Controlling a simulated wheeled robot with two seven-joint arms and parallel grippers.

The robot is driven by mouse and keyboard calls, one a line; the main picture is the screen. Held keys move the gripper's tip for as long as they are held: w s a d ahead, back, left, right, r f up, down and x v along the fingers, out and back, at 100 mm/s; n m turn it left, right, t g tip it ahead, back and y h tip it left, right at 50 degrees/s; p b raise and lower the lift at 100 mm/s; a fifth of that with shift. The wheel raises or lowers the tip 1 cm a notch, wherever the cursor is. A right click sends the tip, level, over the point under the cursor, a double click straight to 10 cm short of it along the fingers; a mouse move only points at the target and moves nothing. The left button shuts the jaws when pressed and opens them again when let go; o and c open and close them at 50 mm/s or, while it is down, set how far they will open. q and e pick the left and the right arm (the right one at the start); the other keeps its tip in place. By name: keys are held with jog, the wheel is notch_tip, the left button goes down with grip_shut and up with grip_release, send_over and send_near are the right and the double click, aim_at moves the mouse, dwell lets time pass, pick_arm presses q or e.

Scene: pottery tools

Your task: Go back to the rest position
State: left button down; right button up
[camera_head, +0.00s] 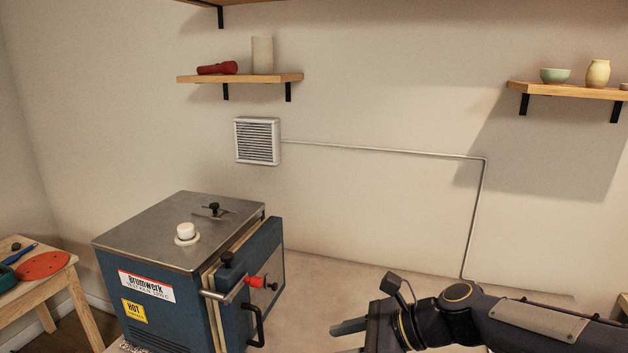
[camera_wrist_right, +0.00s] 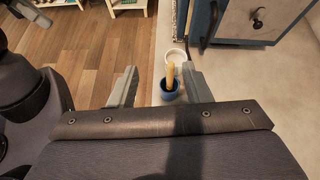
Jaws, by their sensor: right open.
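My right gripper (camera_head: 341,339) is at the bottom of the head view, its arm coming in from the right and its fingers pointing left toward the kiln. In the right wrist view the gripper (camera_wrist_right: 160,76) has its two fingers spread apart with nothing held between them. Beyond the fingers, lower down, stand a small blue cup (camera_wrist_right: 169,97) with a tan upright tool (camera_wrist_right: 171,74) in it and a white bowl (camera_wrist_right: 176,55). My left gripper is not in view.
A blue kiln (camera_head: 172,300) with a steel top stands left of my right gripper. Its door (camera_head: 268,262) has a black handle and red knob. Wall shelves (camera_head: 240,78) hang above. The bench right of the kiln looks clear.

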jog(key=s+d+f+n+t+h, duration=0.1)
jog(key=s+d+f+n+h, duration=0.2)
jog(key=s+d+n, duration=0.5)
jog(key=s+d+f+n+t+h, duration=0.1)
jog(key=s+d+f+n+h, duration=0.3)
jog(key=s+d+n, duration=0.4)
jog(key=s+n, duration=0.2)
jog(key=s, duration=0.1)
jog(key=shift+s+n+t+h+b, duration=0.3)
jog(key=shift+s+b, duration=0.1)
dwell(0.4)
